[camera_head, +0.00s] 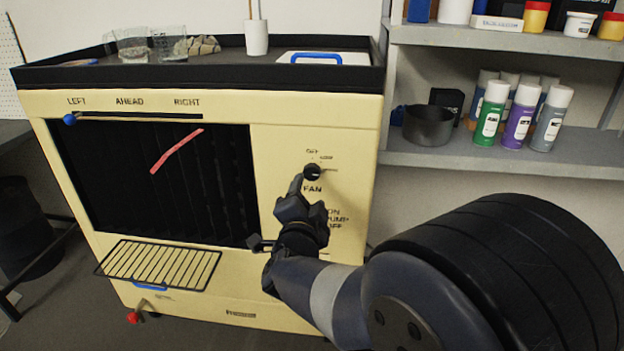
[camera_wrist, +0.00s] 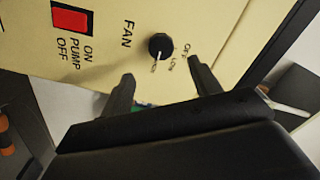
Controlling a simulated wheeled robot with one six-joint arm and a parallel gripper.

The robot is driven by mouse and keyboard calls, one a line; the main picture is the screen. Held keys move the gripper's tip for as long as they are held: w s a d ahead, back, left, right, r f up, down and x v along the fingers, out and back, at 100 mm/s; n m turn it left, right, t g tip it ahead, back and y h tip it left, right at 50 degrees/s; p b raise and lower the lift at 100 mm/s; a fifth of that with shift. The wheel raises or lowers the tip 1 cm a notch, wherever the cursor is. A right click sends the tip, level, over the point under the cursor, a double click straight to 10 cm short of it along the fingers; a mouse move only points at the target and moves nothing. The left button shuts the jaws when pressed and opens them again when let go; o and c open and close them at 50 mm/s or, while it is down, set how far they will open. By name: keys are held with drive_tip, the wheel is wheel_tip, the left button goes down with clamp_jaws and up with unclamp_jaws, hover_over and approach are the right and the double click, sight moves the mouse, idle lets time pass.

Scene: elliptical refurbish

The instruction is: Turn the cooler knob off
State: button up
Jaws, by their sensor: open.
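The cooler (camera_head: 345,118) is a cream cabinet with a dark grille and a black top tray. Its round black fan knob (camera_head: 312,172) sits on the right of the front panel, with OFF and LOW marks around it. In the wrist view the knob (camera_wrist: 161,46) is clear, and its white pointer line faces down toward a mark, away from OFF. My gripper (camera_head: 305,190) is just in front of the panel. In the wrist view its two fingers (camera_wrist: 160,75) are spread, with the knob beyond and between them. I cannot tell if either finger touches the panel.
A red pump switch (camera_wrist: 72,17) is beside the knob in the wrist view. A wire rack (camera_head: 160,265) sticks out low on the cooler's front. A blue-tipped lever (camera_head: 70,119) is at the upper left. Shelves (camera_head: 480,160) with spray cans stand to the right.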

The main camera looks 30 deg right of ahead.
sight(311, 175)
drive_tip(key=b+x, duration=0.1)
drive_tip(key=x, duration=0.6)
drive_tip(key=shift+w, duration=0.5)
drive_tip(key=shift+c, duration=0.2)
drive_tip(key=c, duration=0.9)
